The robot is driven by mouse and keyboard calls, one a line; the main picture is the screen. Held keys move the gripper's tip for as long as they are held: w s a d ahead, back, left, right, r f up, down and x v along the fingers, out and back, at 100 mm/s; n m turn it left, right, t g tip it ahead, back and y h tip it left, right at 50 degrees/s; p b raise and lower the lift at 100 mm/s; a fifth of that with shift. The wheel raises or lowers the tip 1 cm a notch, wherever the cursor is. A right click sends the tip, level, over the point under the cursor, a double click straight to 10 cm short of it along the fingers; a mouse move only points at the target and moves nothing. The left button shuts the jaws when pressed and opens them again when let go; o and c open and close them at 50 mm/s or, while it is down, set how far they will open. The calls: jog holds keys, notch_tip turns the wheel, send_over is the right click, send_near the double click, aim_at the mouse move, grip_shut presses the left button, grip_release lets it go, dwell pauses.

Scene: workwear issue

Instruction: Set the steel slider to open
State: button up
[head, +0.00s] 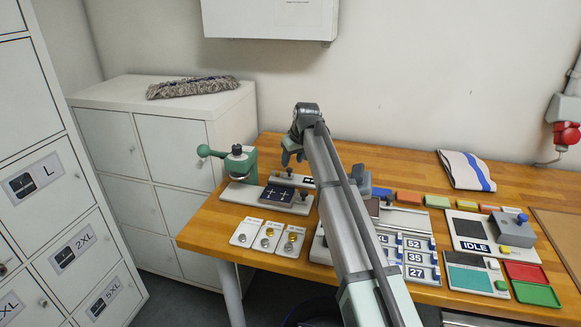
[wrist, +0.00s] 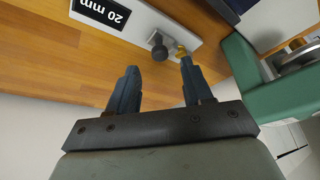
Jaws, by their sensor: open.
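My gripper (head: 292,158) is above the table by the green press, partly hidden by my own arm in the head view. In the wrist view my gripper (wrist: 158,70) is open, with nothing between its fingers. Beyond the fingertips is a pale plate (wrist: 195,25) with a black "20 mm" label.
The green press (head: 242,164) stands left of my gripper, close on the right in the wrist view (wrist: 245,70). Sample cards (head: 268,237) lie in front. Number plates (head: 415,258) and a device marked IDLE (head: 475,235) are on the right.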

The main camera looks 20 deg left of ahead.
aim_at(290, 169)
jog(key=shift+x, duration=2.2)
grip_shut()
